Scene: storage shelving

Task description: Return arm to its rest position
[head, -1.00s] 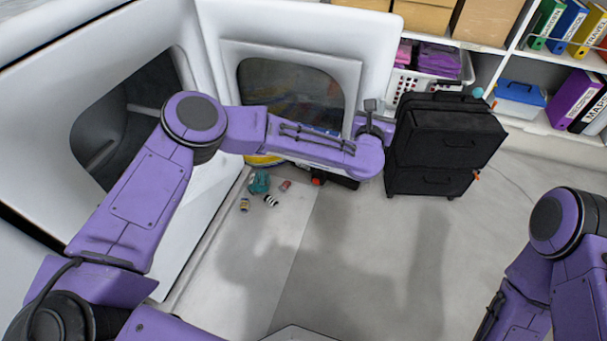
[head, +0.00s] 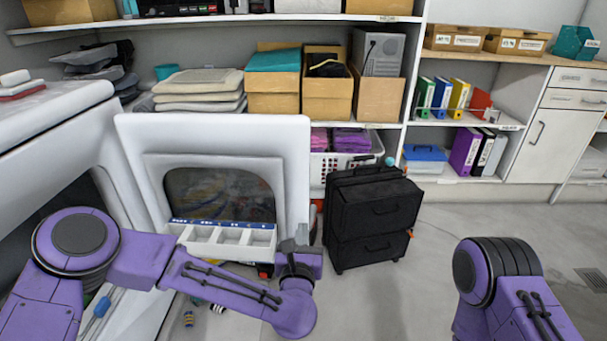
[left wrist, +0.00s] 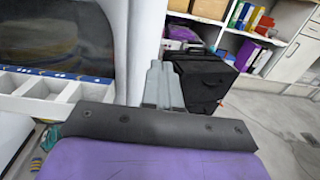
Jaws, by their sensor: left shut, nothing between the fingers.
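My left arm crosses the lower left of the head view, bent at the elbow. My left gripper (head: 292,246) is at its far end, in front of the open white door and left of the black case (head: 372,218). In the left wrist view the two grey fingers (left wrist: 160,82) are together with nothing between them, pointing toward the shelves, with the black case just beyond and to the right. My right arm (head: 505,295) shows at the lower right; its gripper is out of view.
An open white door (head: 215,135) with a dark window stands behind my left forearm. A white compartment tray (head: 232,254) is on its inner side. Shelves (head: 480,120) with binders and boxes line the back.

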